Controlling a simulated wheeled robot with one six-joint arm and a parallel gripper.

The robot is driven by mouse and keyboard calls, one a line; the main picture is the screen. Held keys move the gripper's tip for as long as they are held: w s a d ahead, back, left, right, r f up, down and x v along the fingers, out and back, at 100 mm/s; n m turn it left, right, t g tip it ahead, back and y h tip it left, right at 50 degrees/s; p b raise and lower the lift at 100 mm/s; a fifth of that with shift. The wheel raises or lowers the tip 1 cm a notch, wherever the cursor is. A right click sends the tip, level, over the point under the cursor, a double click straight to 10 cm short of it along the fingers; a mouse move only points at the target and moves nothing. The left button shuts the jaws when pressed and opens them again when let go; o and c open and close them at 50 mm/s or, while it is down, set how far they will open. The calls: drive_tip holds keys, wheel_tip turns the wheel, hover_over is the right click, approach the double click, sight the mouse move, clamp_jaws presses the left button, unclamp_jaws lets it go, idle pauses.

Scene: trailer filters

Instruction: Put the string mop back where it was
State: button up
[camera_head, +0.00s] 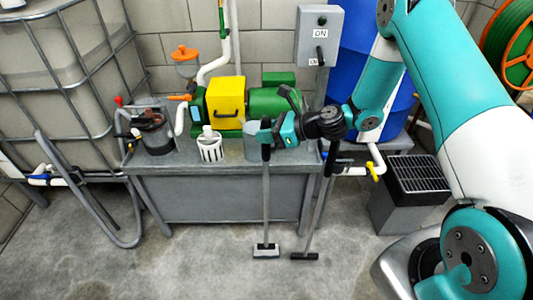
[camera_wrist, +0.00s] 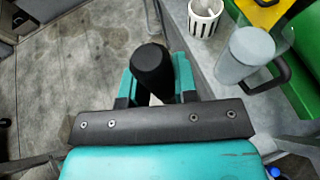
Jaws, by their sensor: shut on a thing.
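My gripper (camera_head: 268,138) is in front of the grey bench and is shut on the black grip of a long-handled tool with a pale head, which looks like the string mop (camera_head: 266,195). The mop hangs about upright, its head low over the floor; I cannot tell whether it touches. In the wrist view the black grip of the mop (camera_wrist: 152,68) stands between the two teal fingers of my gripper (camera_wrist: 155,85). A second long-handled tool (camera_head: 318,205) with a dark head leans at the bench's right end, just right of the mop.
The bench (camera_head: 225,200) carries a yellow and green pump (camera_head: 228,98), a white slotted basket (camera_head: 210,146) and a grey jug (camera_wrist: 245,55). A caged tank (camera_head: 60,80) stands left, a black-topped grey bin (camera_head: 413,175) right. The floor (camera_head: 190,260) in front is clear.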

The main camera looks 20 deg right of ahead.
sight(266, 151)
drive_tip(key=shift+f, duration=3.2)
drive_tip(key=shift+f, duration=0.15)
drive_tip(key=o, duration=0.9)
